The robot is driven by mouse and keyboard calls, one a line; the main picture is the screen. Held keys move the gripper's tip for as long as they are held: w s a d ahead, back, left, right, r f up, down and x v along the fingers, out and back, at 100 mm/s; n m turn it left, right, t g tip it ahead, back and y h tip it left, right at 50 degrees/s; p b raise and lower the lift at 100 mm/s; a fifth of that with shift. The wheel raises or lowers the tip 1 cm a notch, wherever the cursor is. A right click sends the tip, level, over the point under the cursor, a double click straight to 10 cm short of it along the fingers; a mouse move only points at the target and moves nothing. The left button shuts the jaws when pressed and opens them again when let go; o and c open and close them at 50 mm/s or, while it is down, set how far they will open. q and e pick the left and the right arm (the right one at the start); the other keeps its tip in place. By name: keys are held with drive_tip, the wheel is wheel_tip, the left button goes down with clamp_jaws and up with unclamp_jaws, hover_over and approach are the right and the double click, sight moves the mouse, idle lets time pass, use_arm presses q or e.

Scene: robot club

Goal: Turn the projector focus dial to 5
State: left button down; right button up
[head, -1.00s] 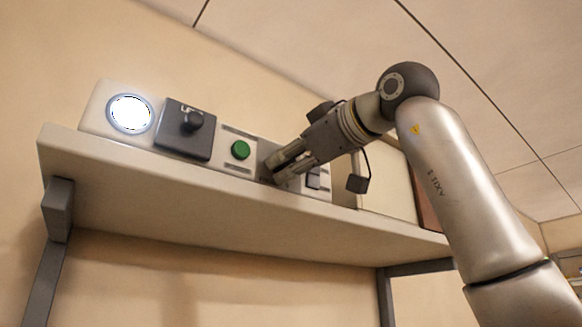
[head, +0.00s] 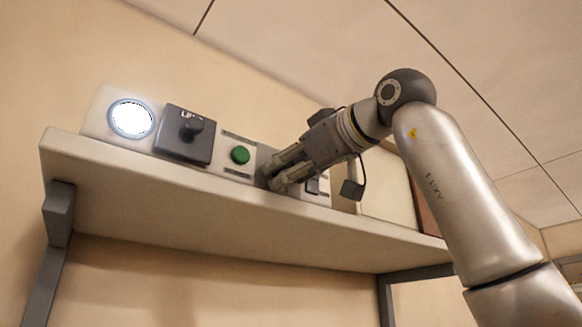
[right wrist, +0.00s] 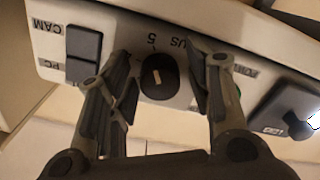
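The focus dial (right wrist: 160,77) is a dark round knob with a short pale mark, on a pale panel in the right wrist view. A "5" and the letters "US" are printed above it; the mark points roughly toward the 5, but I cannot tell exactly. My right gripper (right wrist: 162,62) is open, one finger on each side of the dial, with visible gaps. In the head view my right gripper (head: 270,178) is at the panel front and hides the dial. My left gripper is in neither view.
The panel stands on a wall shelf (head: 200,205). Left of my gripper are a green button (head: 240,155), a black knob (head: 191,127) on a dark plate and a glowing round lamp (head: 131,118). Dark switches (right wrist: 84,45) marked CAM and PC sit beside the dial.

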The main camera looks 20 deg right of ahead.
drive_tip(key=shift+s+r, duration=0.1)
drive_tip(key=v, duration=1.1)
drive_tip(key=shift+s+d, duration=0.15)
drive_tip(key=shift+s, duration=0.25)
